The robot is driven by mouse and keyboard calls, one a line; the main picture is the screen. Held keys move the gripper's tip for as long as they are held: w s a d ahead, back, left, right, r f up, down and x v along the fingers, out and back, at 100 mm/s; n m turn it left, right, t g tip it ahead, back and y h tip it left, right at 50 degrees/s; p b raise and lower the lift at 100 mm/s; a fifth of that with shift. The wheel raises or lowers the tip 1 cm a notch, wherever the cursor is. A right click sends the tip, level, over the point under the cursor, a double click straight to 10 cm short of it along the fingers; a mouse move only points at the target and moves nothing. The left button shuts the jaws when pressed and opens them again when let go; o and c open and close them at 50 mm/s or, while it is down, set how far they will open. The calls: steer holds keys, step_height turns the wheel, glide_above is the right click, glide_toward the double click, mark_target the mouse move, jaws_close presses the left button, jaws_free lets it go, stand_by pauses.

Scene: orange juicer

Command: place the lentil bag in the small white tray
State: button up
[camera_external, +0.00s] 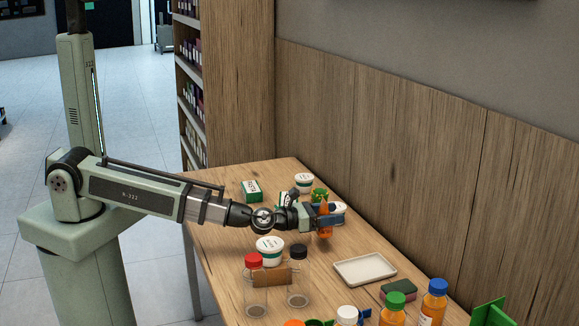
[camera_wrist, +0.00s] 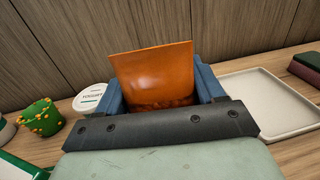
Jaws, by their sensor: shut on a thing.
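An orange bag (camera_wrist: 153,75), which I take to be the lentil bag, stands upright between the blue fingers of my gripper (camera_wrist: 160,92) in the wrist view. In the external view the orange bag (camera_external: 324,221) shows at the end of my gripper (camera_external: 322,217), above the table. My gripper is shut on it. The small white tray (camera_external: 345,277) lies on the table, nearer the camera and to the right of the bag. In the wrist view the tray (camera_wrist: 240,89) is to the right of the gripper. Its visible inside is empty.
A yogurt tub (camera_wrist: 90,97) and a green pot (camera_wrist: 40,118) stand left of the gripper. Two clear jars (camera_external: 297,280), another white tub (camera_external: 270,249) and several bottles (camera_external: 392,308) stand around the tray. A dark sponge-like block (camera_external: 398,290) is beside it. The wooden wall (camera_external: 400,160) runs behind the table.

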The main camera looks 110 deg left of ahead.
steer(key=shift+f, duration=1.9)
steer(key=shift+f, duration=0.2)
steer(key=o, duration=1.1)
steer(key=shift+o, duration=0.2)
steer(key=shift+v, duration=3.8)
